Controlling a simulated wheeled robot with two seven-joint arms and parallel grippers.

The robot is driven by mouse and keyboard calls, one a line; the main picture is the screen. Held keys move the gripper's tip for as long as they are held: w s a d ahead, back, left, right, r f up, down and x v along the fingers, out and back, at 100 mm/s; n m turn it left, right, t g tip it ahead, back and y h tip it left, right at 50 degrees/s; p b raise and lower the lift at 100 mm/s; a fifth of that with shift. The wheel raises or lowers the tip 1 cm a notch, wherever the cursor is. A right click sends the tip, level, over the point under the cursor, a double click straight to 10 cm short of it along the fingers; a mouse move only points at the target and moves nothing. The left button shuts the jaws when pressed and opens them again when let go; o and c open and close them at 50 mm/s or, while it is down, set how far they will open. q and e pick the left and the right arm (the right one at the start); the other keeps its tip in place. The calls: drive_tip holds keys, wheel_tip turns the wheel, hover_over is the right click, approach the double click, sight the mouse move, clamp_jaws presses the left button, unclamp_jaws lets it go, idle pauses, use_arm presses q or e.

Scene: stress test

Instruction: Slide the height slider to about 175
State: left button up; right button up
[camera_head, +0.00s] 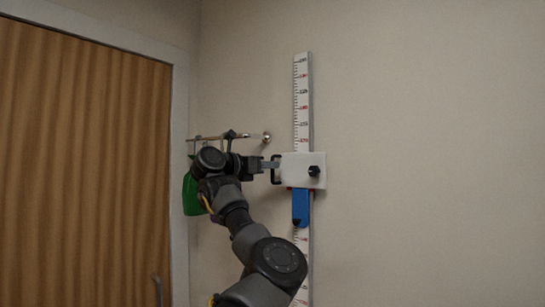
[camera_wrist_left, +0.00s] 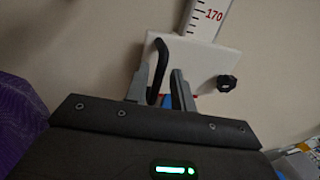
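The height slider is a white plate (camera_head: 296,177) on an upright measuring scale (camera_head: 303,95) on the wall. It has a black knob (camera_head: 314,171) and a black bar handle (camera_head: 276,177) on its left side. A blue piece (camera_head: 300,207) shows below the plate. In the left wrist view, the red mark 170 on the scale (camera_wrist_left: 208,16) stands just above the plate (camera_wrist_left: 205,57). My left gripper (camera_head: 270,164) is at the handle. Its two fingers (camera_wrist_left: 158,90) stand apart on either side of the handle (camera_wrist_left: 160,62), which appears nearer the left finger. My right gripper is not seen.
A metal rail (camera_head: 225,136) is fixed to the wall just above and behind my left wrist. A green item (camera_head: 190,193) hangs at its left, partly hidden by my arm. A wooden door (camera_head: 80,160) stands at left. The wall right of the scale is clear.

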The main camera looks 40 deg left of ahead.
use_arm(q)
drive_tip(key=shift+w+d+p, duration=0.15)
drive_tip(key=shift+w+p, duration=0.25)
drive_tip(key=shift+w, duration=0.7)
clamp_jaws()
